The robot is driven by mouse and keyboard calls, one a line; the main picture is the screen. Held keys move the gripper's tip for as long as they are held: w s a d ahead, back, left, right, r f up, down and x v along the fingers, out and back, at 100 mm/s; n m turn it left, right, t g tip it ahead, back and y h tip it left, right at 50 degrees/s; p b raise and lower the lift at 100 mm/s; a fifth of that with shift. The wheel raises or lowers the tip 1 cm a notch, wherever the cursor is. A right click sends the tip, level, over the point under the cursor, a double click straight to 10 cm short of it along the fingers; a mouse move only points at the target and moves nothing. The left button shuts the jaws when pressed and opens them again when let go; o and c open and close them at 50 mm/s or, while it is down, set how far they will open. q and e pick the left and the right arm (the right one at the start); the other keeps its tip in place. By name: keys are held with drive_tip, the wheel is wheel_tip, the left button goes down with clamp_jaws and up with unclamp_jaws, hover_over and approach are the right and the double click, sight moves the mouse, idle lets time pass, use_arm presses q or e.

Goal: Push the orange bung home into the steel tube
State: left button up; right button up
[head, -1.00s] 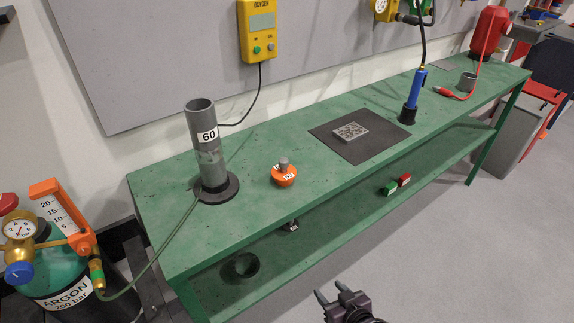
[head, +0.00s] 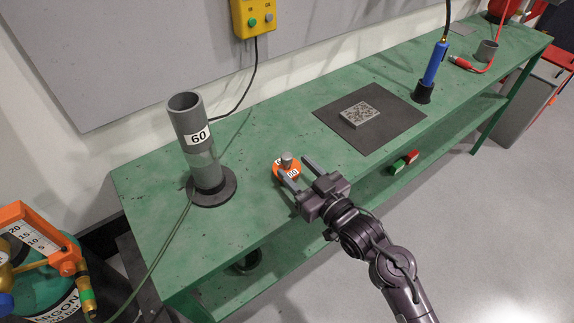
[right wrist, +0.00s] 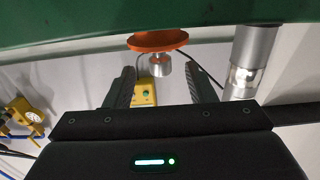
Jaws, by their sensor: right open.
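In the right wrist view the tube (right wrist: 248,60) is at the right. My right gripper (head: 301,174) is open at the bung's near right side; whether it touches the bung is unclear. My left gripper is not in view.
A dark mat (head: 393,118) with a patterned grey plate (head: 360,112) lies right of the bung. A blue torch (head: 433,68) stands beyond it. The bench between tube and bung is clear.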

sight(290, 165)
drive_tip(key=x, duration=0.4)
drive_tip(key=shift+w+a+f+p, duration=0.1)
drive_tip(key=shift+w+f+p, duration=0.15)
drive_tip(key=shift+p, duration=0.15)
clamp_jaws()
